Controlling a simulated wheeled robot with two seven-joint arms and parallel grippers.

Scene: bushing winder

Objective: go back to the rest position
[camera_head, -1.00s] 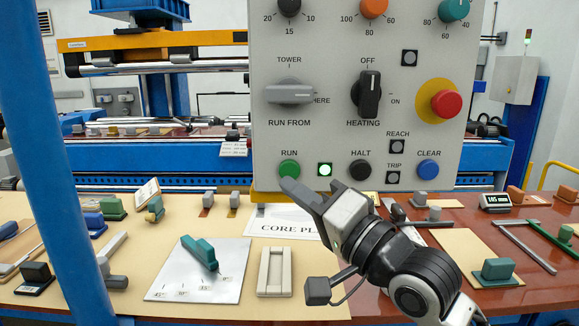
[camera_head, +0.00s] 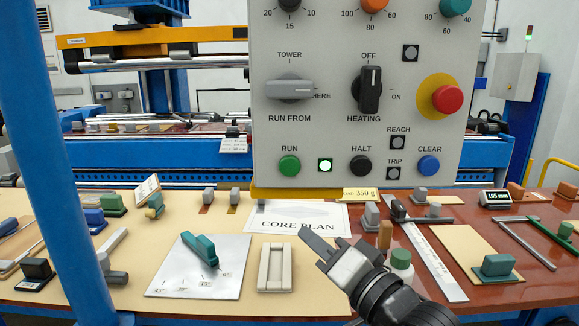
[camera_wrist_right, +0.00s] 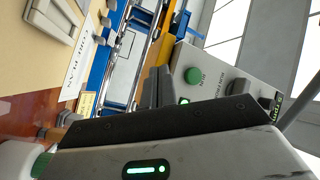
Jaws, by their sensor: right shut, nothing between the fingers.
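My right gripper (camera_head: 318,246) is shut and empty in the head view. It hovers over the front of the table, below the control panel (camera_head: 325,125) and apart from it. In the right wrist view its closed fingers (camera_wrist_right: 156,87) point toward the panel. The green RUN button (camera_head: 289,166) is on the lower left of the panel, with a lit green lamp (camera_head: 325,165) to its right; the button also shows in the right wrist view (camera_wrist_right: 193,76). My left gripper is not in either view.
A blue post (camera_head: 55,150) stands at the left. The CORE PLAN sheet (camera_head: 310,222), a pale frame block (camera_head: 276,268), a metal plate (camera_head: 170,275) and a long ruler (camera_head: 440,265) lie on the table. A green-capped bottle (camera_head: 401,262) stands right beside my right arm.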

